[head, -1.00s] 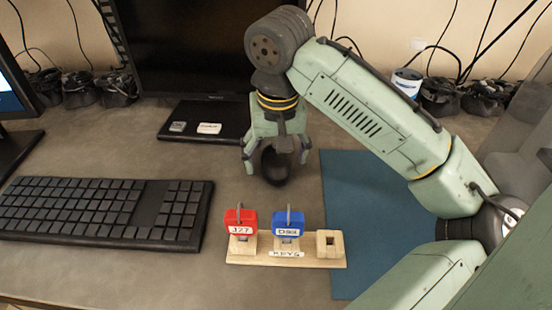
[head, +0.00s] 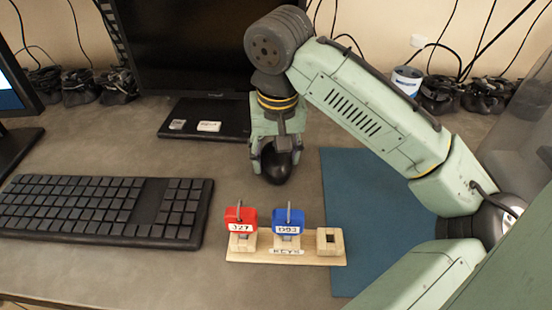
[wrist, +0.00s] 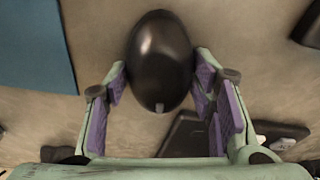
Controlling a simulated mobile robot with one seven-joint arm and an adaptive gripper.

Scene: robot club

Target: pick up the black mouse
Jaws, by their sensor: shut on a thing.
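The black mouse (head: 279,166) is a glossy dark oval on the grey desk, behind the key holder in the head view. In the wrist view the mouse (wrist: 160,62) lies between the two purple-padded fingers. My gripper (head: 277,158) points down over it and is shut on its sides; it also shows in the wrist view (wrist: 160,85). The mouse seems to be at desk height; I cannot tell any gap under it.
A wooden key holder (head: 300,256) with a red tag (head: 240,219) and a blue tag (head: 287,222) stands in front. A black keyboard (head: 100,208) lies left, a blue mat (head: 365,210) right. A monitor base (head: 206,129) stands behind.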

